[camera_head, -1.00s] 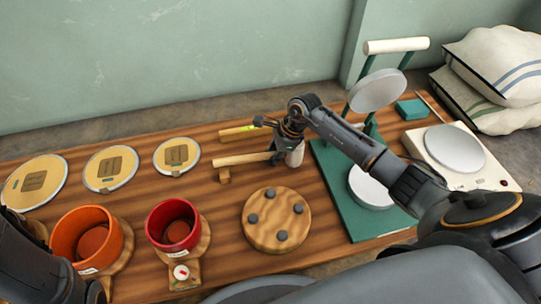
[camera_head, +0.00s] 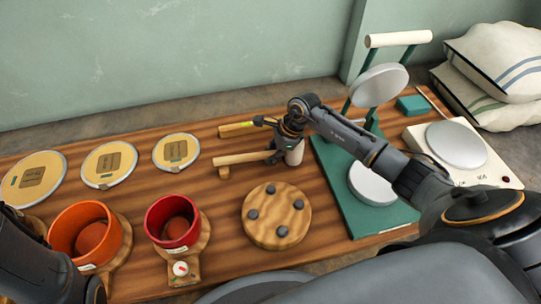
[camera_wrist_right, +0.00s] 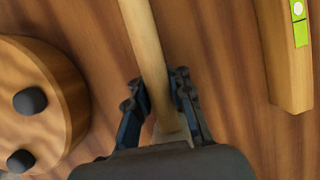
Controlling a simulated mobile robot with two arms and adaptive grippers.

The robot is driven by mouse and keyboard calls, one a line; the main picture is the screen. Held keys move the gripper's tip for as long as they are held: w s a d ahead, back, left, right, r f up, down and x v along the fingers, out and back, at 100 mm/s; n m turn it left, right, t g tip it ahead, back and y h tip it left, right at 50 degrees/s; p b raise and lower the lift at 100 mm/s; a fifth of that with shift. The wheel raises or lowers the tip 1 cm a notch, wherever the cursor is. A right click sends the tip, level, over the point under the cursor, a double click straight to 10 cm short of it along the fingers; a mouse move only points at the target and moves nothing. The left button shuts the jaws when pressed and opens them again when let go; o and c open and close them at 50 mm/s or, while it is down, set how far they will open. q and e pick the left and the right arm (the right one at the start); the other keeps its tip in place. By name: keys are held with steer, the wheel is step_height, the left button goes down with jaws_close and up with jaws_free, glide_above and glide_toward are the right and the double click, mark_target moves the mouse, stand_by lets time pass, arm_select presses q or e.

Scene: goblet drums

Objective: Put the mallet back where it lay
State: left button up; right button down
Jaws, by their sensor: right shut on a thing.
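The mallet has a pale wooden handle (camera_head: 240,159) and what looks like a pale, rounded head (camera_head: 295,154). My right gripper (camera_head: 281,148) is over the mallet near the head end. In the right wrist view my right gripper (camera_wrist_right: 160,108) is shut on the handle (camera_wrist_right: 147,45), which runs up between its two dark fingers. The handle's free end points left, over or on a small wooden rest (camera_head: 224,173); I cannot tell whether they touch. My left arm shows at the lower left, but its gripper is out of view.
A wooden bar with a green mark (camera_head: 234,131) lies behind the mallet. A round pegged board (camera_head: 276,216) is in front. A green press stand (camera_head: 345,205) is to the right. Orange (camera_head: 62,232) and red (camera_head: 155,218) pots and several round discs (camera_head: 176,152) are left.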

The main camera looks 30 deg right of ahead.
steer(key=c, duration=1.1)
jaws_free()
steer(key=shift+a, duration=0.1)
